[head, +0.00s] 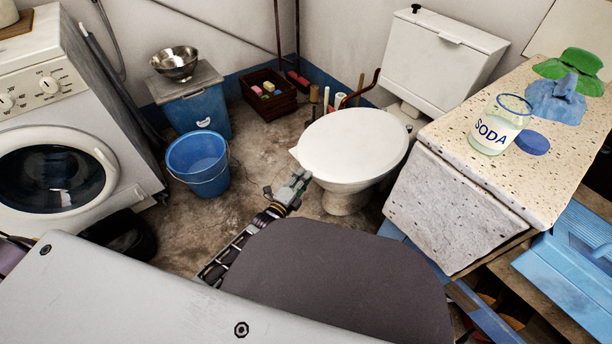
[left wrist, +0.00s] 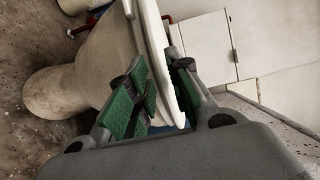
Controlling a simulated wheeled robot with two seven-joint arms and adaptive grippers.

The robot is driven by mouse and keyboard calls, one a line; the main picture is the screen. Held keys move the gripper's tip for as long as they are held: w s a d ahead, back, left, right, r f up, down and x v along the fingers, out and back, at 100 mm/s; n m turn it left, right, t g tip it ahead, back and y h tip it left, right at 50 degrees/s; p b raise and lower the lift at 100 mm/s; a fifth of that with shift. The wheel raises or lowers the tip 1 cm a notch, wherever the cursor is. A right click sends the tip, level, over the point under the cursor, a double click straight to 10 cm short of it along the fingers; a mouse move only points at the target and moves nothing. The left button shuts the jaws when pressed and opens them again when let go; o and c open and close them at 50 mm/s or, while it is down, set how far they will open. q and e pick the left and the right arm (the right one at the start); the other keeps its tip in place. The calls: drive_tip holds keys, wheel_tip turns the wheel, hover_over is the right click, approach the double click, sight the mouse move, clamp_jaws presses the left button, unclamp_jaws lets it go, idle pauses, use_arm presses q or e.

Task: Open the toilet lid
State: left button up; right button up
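The toilet lid (head: 352,145) is a white oval lying flat and closed on the toilet bowl (head: 348,200) in the middle of the head view. My left gripper (head: 303,177) is at the lid's near-left edge. In the left wrist view, the lid's pale edge (left wrist: 158,55) runs between the green-padded fingers of my left gripper (left wrist: 166,88). The fingers stand apart, one on each side of the rim; whether either touches it I cannot tell. The white bowl (left wrist: 60,92) also shows there. My right gripper is in neither view.
The cistern (head: 440,62) stands behind the lid. A speckled stone washtrough (head: 450,150) with a soda jar (head: 501,125) is close on the right. A blue bucket (head: 198,165) and a washing machine (head: 60,120) are on the left. Bare floor (head: 250,165) lies between bucket and toilet.

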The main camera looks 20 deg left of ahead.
use_arm(q)
drive_tip(key=shift+b+x, duration=0.4)
drive_tip(key=shift+x, duration=0.8)
clamp_jaws()
